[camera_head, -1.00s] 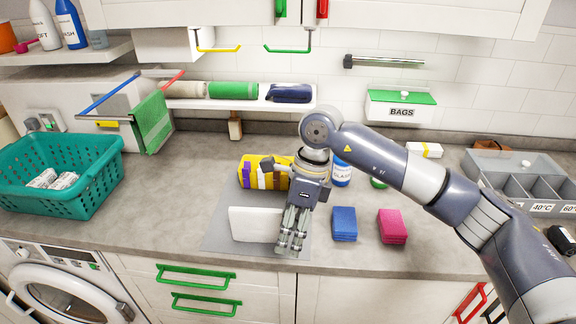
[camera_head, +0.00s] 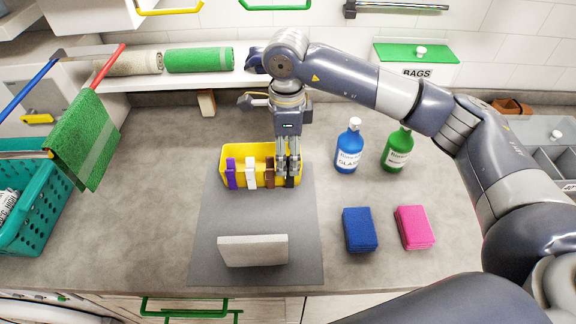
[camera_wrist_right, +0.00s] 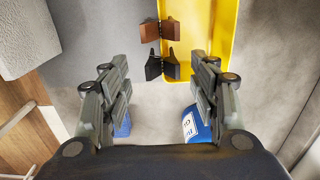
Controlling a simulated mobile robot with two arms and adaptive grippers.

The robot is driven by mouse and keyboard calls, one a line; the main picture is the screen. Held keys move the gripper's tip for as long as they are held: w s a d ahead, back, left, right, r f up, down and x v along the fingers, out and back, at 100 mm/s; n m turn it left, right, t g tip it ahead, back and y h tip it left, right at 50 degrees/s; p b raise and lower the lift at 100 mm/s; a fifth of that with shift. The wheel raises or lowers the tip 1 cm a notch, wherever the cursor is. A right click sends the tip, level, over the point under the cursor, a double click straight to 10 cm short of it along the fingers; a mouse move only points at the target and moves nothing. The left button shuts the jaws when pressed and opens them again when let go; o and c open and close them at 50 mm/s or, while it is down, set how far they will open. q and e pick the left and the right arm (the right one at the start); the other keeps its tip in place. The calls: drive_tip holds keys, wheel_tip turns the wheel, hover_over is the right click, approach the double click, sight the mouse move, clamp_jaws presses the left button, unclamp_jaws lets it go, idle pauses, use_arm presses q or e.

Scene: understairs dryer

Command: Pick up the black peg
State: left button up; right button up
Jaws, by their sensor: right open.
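The black peg (camera_head: 290,182) is clipped on the front rim of a yellow bin (camera_head: 222,158), at the right end of a row with a purple peg (camera_head: 231,174), a white peg (camera_head: 251,173) and a brown peg (camera_head: 270,173). My right gripper (camera_head: 288,160) points down over the black peg and partly hides it. In the right wrist view the black peg (camera_wrist_right: 153,68) straddles the bin's yellow wall, in the gap between the open fingers (camera_wrist_right: 158,80); neither finger appears to touch it. The brown peg (camera_wrist_right: 151,32) is beyond it. My left gripper is not in view.
A blue bottle (camera_head: 349,150) and a green bottle (camera_head: 397,150) stand right of the bin. A blue sponge stack (camera_head: 360,230) and a pink one (camera_head: 414,228) lie nearer. A pale block (camera_head: 253,250) stands on the grey mat (camera_head: 208,225). Free counter lies left of the mat.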

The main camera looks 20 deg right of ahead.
sight(288, 163)
drive_tip(key=shift+f, duration=0.85)
wheel_tip(288, 163, down, 5)
drive_tip(key=p, duration=0.3)
drive_tip(key=shift+w+d+r, duration=0.1)
drive_tip(key=shift+f, duration=0.35)
drive_tip(key=c, duration=0.5)
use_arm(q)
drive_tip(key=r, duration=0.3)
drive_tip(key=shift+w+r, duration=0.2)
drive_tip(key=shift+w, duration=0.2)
use_arm(e)
drive_tip(key=c, duration=0.3)
